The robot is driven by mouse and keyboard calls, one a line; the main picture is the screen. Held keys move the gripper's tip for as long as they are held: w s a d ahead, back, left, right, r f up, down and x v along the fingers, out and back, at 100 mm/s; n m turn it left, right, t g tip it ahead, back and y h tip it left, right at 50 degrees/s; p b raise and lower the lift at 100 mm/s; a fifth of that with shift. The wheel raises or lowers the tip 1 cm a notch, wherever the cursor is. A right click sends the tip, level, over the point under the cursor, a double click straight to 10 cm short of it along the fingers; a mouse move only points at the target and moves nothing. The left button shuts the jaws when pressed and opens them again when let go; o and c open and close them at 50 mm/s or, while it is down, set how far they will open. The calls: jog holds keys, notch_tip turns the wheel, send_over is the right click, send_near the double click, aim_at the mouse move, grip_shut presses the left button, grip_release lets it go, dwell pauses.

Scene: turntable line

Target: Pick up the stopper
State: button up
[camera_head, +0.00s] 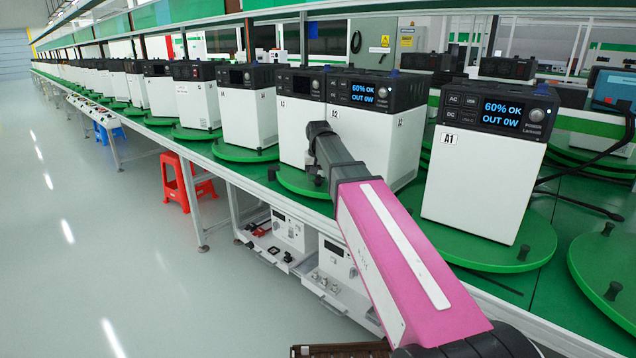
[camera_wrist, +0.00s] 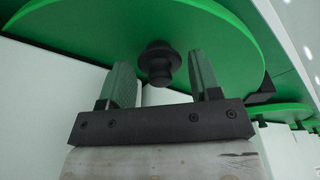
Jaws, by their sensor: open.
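In the wrist view, a black stepped stopper (camera_wrist: 159,63) stands out from the green turntable (camera_wrist: 221,32). The two grey fingers of my gripper (camera_wrist: 162,78) are apart, one on each side of the stopper, with visible gaps; neither appears to touch it. In the head view, the end of my arm is over the line near the white unit marked A2 (camera_head: 350,130), and the fingers are too small and covered to make out. Similar black stoppers show on other turntables, such as one by unit A1 (camera_head: 525,252) and one at the right edge (camera_head: 608,229).
White power units with black tops stand in a row on green turntables along the bench. Unit A1 (camera_head: 478,185) is right of my arm. A red stool (camera_head: 186,185) and equipment on a lower shelf (camera_head: 288,228) are below. The floor at left is clear.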

jog(key=shift+f, duration=0.2)
jog(key=c, duration=0.7)
jog(key=shift+r, duration=0.15)
jog(key=shift+r, duration=0.55)
jog(key=r, duration=0.3)
jog(key=shift+a+r, duration=0.1)
jog(key=shift+a, duration=0.2)
jog(key=s+a+r, duration=0.3)
jog(key=a+r, duration=0.3)
jog(key=a, duration=0.4)
jog(key=shift+s+a+r, duration=0.2)
jog(key=shift+s+a, duration=0.05)
jog(key=shift+s, duration=0.05)
